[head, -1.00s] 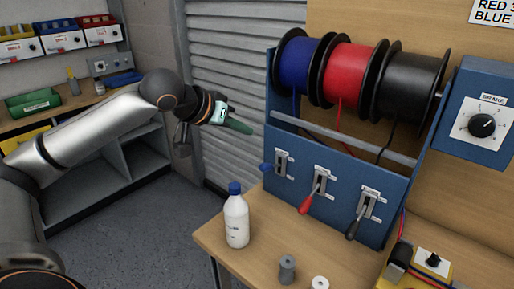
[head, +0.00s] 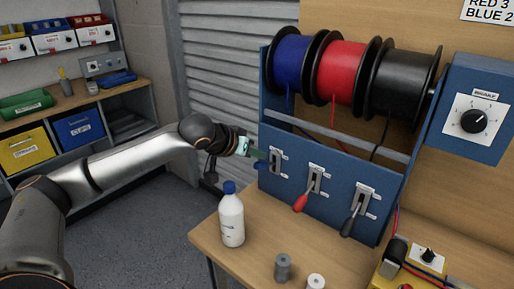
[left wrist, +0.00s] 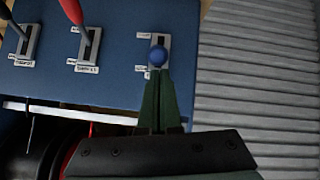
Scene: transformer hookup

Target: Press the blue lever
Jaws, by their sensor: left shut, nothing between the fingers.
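The blue lever sits in the leftmost slot of the blue spool stand (head: 330,190). Its round blue knob (left wrist: 158,56) shows clearly in the left wrist view; in the head view the knob (head: 260,165) is partly hidden by my gripper. My left gripper (left wrist: 158,73) is shut and empty, with dark green fingers. In the left wrist view its tips overlap or almost reach the knob's near edge; I cannot tell if they touch. In the head view the left gripper (head: 266,156) is at the stand's left side, just above the knob. My right gripper is not in view.
A red lever (head: 300,202) and a black lever (head: 348,226) stand to the right on the same panel. Blue, red and black spools (head: 345,72) hang above. A white bottle (head: 231,220) stands on the bench below my gripper, with two small cylinders (head: 283,267) nearby.

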